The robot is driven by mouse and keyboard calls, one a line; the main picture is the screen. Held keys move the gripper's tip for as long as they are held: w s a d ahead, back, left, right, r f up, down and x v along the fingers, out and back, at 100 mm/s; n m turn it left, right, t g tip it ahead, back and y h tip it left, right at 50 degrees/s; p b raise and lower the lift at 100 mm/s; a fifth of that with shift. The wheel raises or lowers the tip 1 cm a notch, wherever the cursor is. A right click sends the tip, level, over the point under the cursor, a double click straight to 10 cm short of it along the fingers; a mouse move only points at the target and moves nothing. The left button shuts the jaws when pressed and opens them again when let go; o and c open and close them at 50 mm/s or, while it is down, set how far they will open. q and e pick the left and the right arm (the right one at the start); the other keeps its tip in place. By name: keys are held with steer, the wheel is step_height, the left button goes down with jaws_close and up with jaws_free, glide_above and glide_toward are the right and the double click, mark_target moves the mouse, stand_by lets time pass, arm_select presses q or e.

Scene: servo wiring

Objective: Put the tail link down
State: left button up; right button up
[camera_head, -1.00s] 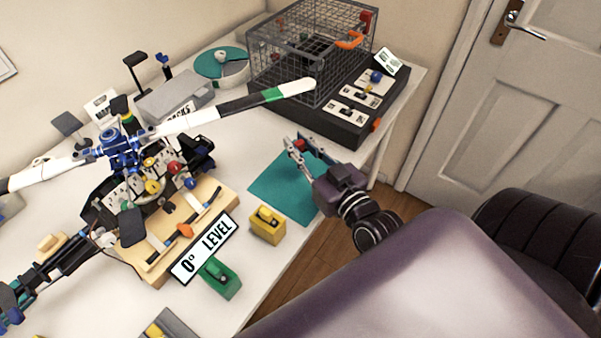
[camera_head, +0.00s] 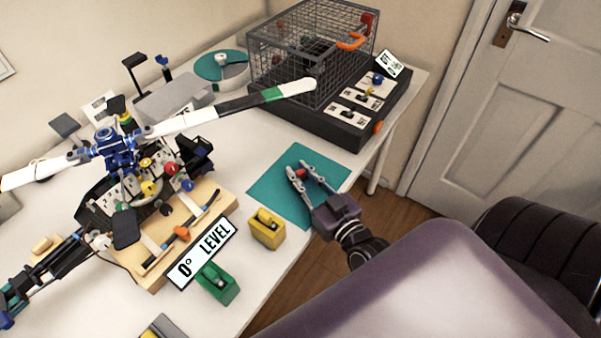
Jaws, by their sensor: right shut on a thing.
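My right gripper (camera_head: 304,171) is low over the teal mat (camera_head: 265,183) at the table's right edge. It is shut on a small red piece, which I take to be the tail link (camera_head: 302,174); the piece shows between its two fingers. Whether the piece touches the mat cannot be told. The model helicopter (camera_head: 122,150) stands on the left, with its tail boom (camera_head: 45,262) running to the lower left. My left gripper is not in view.
A wire cage (camera_head: 315,50) on a black base (camera_head: 330,128) stands behind the mat. A yellow block (camera_head: 267,229), a green block (camera_head: 218,284) and a "0° LEVEL" sign (camera_head: 203,254) lie left of the gripper. The mat around the gripper is clear.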

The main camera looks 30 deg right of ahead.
steer(key=o, duration=0.8)
steer(key=shift+f, duration=0.1)
steer(key=shift+o, duration=0.2)
steer(key=shift+r, duration=0.2)
steer(key=s+p, duration=0.2)
steer(key=s, duration=1)
steer(key=shift+r, duration=0.2)
